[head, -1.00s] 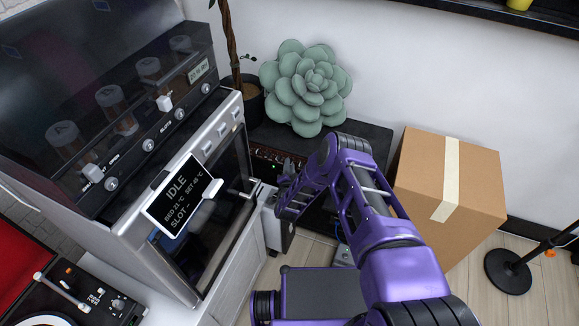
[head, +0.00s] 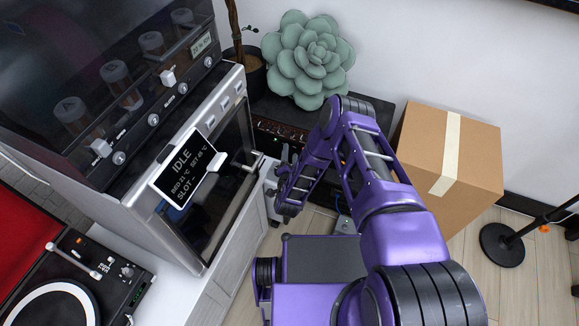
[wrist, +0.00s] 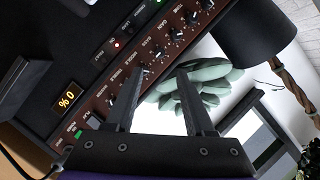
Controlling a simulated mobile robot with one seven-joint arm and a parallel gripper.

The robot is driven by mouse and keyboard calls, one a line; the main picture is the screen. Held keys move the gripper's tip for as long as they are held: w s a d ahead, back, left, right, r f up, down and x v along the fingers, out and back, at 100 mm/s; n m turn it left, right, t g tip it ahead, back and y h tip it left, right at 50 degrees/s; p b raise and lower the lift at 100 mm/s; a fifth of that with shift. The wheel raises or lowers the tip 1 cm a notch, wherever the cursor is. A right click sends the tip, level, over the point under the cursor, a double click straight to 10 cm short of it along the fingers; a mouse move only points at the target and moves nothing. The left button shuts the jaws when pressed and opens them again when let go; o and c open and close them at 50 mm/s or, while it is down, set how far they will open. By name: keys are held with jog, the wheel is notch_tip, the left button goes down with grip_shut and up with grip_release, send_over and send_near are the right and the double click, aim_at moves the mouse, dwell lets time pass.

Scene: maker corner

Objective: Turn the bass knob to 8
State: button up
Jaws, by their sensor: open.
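The amplifier (head: 372,108) is a black box against the wall. Its brown-red control panel shows partly in the head view (head: 280,133), behind my arm. In the wrist view the panel (wrist: 125,75) runs diagonally, with a row of small dark knobs (wrist: 161,54) with pale marks. The left finger overlaps part of the knob row. It also shows in the head view (head: 284,165), near the panel.
A green succulent (head: 308,58) stands on the amplifier. A cardboard box (head: 448,155) is close on the right, and a printer cabinet (head: 215,185) on the left. Floor is clear between box and microphone stand (head: 502,243).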

jog(key=p+v, duration=0.1)
jog(key=v, duration=0.7)
